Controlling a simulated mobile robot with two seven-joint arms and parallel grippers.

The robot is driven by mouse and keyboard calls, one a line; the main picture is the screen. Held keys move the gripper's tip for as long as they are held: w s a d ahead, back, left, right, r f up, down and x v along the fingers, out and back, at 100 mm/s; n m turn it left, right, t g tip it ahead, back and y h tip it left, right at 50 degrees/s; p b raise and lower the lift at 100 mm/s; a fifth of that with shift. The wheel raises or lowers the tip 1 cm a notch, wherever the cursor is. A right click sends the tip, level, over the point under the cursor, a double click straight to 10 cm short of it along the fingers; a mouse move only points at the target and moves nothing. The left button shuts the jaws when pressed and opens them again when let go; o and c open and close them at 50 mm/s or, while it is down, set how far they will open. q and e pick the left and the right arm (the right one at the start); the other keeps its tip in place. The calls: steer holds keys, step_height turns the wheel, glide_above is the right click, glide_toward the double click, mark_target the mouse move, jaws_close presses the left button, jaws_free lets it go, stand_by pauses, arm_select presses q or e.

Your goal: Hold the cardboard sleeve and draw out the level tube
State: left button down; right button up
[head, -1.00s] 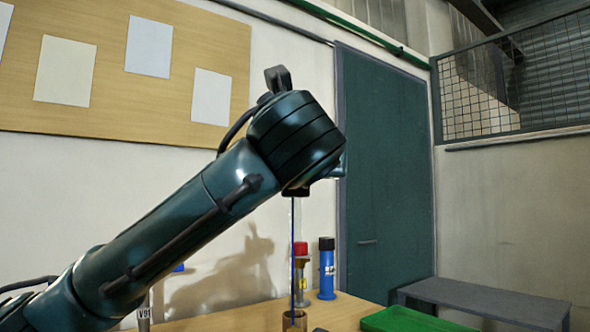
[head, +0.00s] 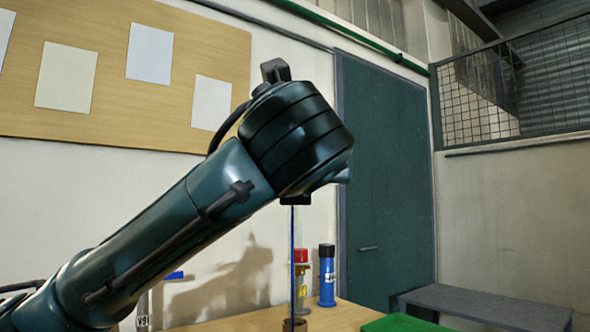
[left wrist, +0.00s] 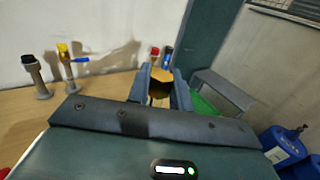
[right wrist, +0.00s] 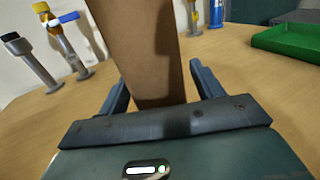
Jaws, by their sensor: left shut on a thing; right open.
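The level tube (head: 292,262) is a thin, dark blue upright rod in the head view. It runs from my left gripper (head: 295,200) down into the brown cardboard sleeve (head: 295,325). My left gripper is shut on the tube's upper part; its fingers (left wrist: 160,78) also show in the left wrist view, where the grip itself is unclear. The right wrist view shows the sleeve (right wrist: 150,45) large and slightly tilted, between the fingers of my open right gripper (right wrist: 157,78). I cannot tell whether either finger touches it. The head view hides the sleeve's lower part.
On the wooden table behind stand a red-capped bottle (head: 301,280) and a blue bottle (head: 327,278). A green tray (head: 403,325) lies to the right. A black-capped holder (right wrist: 30,60) and a yellow-capped one (right wrist: 62,38) stand at left in the right wrist view.

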steer(key=v, duration=1.2)
steer(key=shift+o, duration=0.7)
arm_select(q)
steer(key=shift+r, duration=0.1)
steer(key=shift+r+p, duration=0.55)
steer(key=shift+p, duration=0.05)
steer(key=shift+r+p, duration=1.05)
arm_select(e)
steer(key=v, duration=0.9)
steer(key=shift+r, duration=0.15)
steer(key=shift+s, duration=0.1)
